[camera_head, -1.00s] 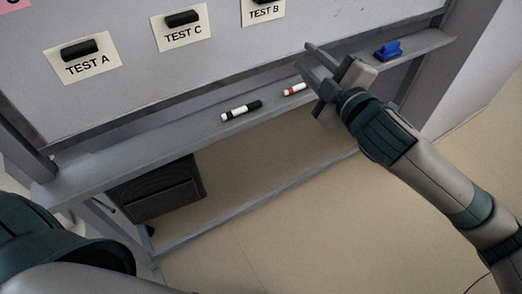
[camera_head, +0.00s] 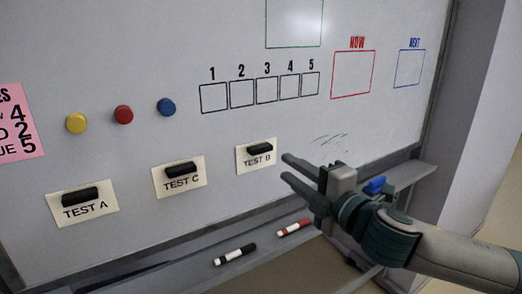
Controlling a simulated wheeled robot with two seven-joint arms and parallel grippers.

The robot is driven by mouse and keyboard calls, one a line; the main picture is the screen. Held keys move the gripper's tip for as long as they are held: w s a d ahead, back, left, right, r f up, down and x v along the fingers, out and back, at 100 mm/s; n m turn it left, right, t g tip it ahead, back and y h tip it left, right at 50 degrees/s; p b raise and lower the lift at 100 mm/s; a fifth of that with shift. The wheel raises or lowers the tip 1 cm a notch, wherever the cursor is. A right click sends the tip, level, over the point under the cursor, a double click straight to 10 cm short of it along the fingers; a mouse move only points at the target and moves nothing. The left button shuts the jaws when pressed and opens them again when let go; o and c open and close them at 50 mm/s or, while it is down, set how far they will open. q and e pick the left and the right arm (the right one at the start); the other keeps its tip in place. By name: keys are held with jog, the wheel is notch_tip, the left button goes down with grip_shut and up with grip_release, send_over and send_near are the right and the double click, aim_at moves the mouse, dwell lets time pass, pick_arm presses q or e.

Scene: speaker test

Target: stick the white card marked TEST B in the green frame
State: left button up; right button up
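The white card marked TEST B (camera_head: 243,164) is on the whiteboard, with a black block (camera_head: 260,149) on its upper part. The green frame (camera_head: 294,46) is drawn on the board at the top edge of the view, and its upper part is cut off. My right gripper (camera_head: 284,168) is open and empty, just right of the TEST B card and below its middle. Its fingers point left toward the card; I cannot tell whether they touch the board. My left gripper is out of view.
The TEST C card (camera_head: 192,186) and TEST A card (camera_head: 84,212) are to the left. Yellow, red and blue round magnets are above them. A red frame (camera_head: 353,74), a blue frame (camera_head: 410,68) and numbered boxes (camera_head: 267,89) are drawn higher. The tray holds a black marker (camera_head: 234,254), red marker (camera_head: 294,228) and blue eraser (camera_head: 375,185).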

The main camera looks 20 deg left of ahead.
aim_at(263, 150)
jog(key=b+x, duration=0.1)
jog(key=x, duration=0.6)
jog(key=shift+w+a, duration=0.15)
jog(key=shift+a, duration=0.05)
jog(key=shift+x, duration=1.15)
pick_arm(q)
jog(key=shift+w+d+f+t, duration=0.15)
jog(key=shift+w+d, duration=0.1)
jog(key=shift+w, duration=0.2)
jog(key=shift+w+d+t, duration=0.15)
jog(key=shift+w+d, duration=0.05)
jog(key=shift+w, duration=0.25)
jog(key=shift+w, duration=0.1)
pick_arm(e)
grip_shut()
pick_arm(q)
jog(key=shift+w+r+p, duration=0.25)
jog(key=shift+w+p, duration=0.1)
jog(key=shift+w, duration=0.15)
pick_arm(e)
jog(key=shift+r, duration=0.1)
